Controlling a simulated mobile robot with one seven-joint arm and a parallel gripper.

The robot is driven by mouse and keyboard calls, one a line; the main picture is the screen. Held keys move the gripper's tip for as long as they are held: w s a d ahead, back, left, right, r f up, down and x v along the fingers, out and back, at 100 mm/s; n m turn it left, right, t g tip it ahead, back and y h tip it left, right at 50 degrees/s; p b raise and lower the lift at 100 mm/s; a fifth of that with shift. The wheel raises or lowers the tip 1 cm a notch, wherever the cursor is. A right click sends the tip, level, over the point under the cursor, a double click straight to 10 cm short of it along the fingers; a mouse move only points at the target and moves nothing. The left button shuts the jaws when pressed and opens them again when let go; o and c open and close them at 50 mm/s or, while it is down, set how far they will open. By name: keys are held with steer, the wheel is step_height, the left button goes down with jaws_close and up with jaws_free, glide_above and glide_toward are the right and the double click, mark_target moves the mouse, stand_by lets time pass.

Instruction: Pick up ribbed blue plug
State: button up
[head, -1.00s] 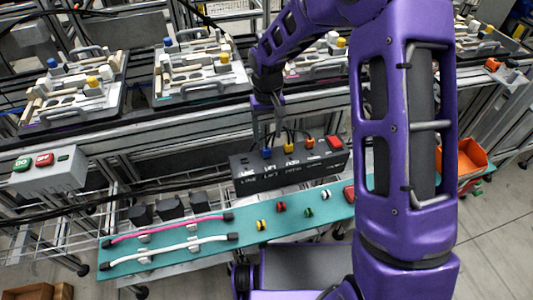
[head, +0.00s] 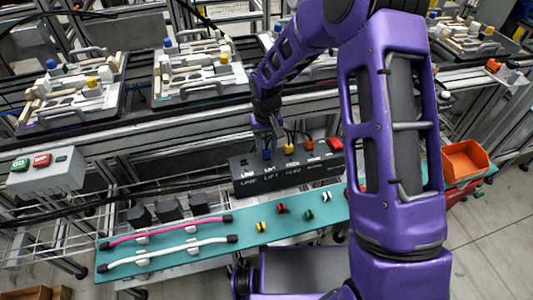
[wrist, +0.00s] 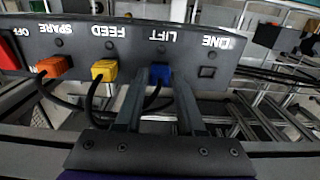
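The blue plug (wrist: 160,75) sits in the socket labelled LIFT on the black panel box (wrist: 225,50), with a black cable running from it. Its ribs are too small to make out. In the head view the plug (head: 267,154) is at the box's left part. My gripper (wrist: 159,82) is open, with one finger on each side of the blue plug. I cannot tell whether the fingers touch it. In the head view my gripper (head: 270,134) is just above the plug, its tips partly hard to see.
A yellow plug (wrist: 104,71) in FEED and an orange plug (wrist: 54,66) in SPARE sit close beside it, with cables. The LINE socket (wrist: 207,72) is empty. A red switch (head: 334,144) is at the box's end. A teal shelf (head: 240,246) with cables and small connectors lies in front.

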mark_target(265, 150)
jaws_close()
step_height(265, 150, up, 9)
steer(key=p, duration=0.1)
steer(key=s+a, duration=0.2)
steer(key=a, duration=0.5)
steer(key=shift+d+f+b, duration=0.15)
steer(key=shift+f+b, duration=2.2)
steer(key=shift+f, duration=1.2)
